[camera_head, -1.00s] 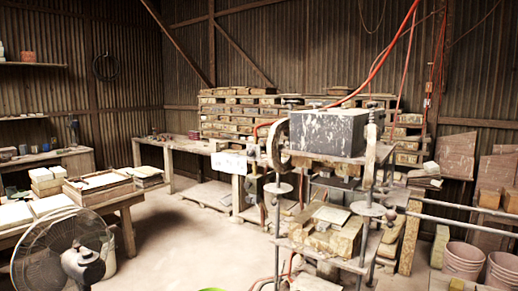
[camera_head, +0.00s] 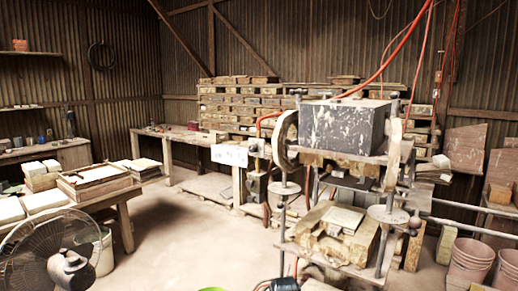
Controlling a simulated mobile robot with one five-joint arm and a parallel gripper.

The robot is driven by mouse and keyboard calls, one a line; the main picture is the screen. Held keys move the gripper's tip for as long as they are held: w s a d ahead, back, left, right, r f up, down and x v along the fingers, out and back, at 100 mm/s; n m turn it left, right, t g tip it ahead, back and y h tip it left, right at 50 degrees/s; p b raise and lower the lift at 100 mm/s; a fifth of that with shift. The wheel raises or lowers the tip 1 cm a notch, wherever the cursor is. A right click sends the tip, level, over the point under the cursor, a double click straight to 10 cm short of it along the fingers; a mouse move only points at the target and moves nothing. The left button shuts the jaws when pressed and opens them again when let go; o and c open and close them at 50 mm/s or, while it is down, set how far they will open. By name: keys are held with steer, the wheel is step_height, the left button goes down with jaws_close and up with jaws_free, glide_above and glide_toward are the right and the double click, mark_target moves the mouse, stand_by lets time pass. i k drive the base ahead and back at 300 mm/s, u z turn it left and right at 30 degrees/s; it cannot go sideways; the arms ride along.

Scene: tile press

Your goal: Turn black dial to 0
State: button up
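The tile press (camera_head: 345,127) stands right of the middle, with a dark, paint-splashed block on top and round discs on its posts. A small grey box (camera_head: 257,147) is at the press's left side, by a white sign. It has small dark details, too small to tell whether one is the black dial or where it points. I cannot make out the dial or a 0 mark for certain. My gripper is not in view.
A fan (camera_head: 68,265) and a table with tiles (camera_head: 125,195) stand at the left. Pink buckets (camera_head: 470,262) are at the right. Orange hoses (camera_head: 395,50) hang above the press. The floor (camera_head: 185,235) between the table and press is mostly clear.

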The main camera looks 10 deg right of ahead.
mark_target(253, 148)
steer(key=u, duration=0.05)
steer(key=k, duration=1.3)
steer(key=u, duration=0.35)
steer(key=i, duration=0.75)
steer(key=u, duration=0.75)
steer(key=i, duration=0.75)
steer(key=u, duration=0.25)
steer(key=k, duration=0.75)
steer(key=u, duration=0.2)
steer(key=i, duration=0.75)
steer(key=z, duration=0.05)
